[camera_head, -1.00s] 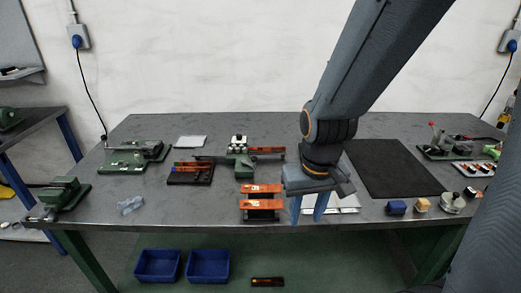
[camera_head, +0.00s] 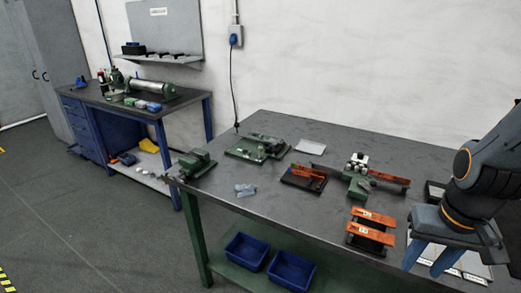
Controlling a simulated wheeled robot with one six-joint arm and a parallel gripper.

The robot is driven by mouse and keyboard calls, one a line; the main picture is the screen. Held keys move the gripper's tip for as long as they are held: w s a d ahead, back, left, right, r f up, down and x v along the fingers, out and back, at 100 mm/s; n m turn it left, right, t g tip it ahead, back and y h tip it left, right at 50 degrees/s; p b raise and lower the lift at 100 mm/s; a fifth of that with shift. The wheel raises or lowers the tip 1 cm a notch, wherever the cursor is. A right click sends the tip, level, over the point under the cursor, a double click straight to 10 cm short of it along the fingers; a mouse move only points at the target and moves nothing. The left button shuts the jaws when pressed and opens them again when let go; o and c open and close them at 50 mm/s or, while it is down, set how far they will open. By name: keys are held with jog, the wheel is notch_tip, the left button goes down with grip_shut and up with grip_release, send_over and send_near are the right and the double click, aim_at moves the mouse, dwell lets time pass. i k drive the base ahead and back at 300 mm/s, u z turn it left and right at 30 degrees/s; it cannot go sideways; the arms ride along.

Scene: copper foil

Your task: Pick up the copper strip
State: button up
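My gripper (camera_head: 429,262) is at the right of the head view, its two blue fingers pointing down and apart, with nothing seen between them. It is over the front right part of the workbench. Two copper-orange strips lie across a dark stand left of the gripper: a rear one (camera_head: 373,217) and a front one (camera_head: 370,233). More orange pieces show in a black tray (camera_head: 290,182) and on a green device (camera_head: 357,187). I cannot tell which one is the copper strip of the task. The gripper is apart from all of them.
The grey workbench (camera_head: 290,215) has free room at its front middle. A green vise (camera_head: 196,163), a green fixture (camera_head: 258,148) and a crumpled clear piece (camera_head: 245,190) are on its left. Blue bins (camera_head: 246,251) sit below. Another bench (camera_head: 175,110) stands at the far left, beyond open floor.

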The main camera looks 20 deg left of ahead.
aim_at(383, 175)
jog(key=k, duration=0.45)
jog(key=u, duration=0.95)
jog(key=i, duration=0.75)
jog(key=z, duration=0.65)
jog(key=i, duration=0.55)
jog(key=z, duration=0.6)
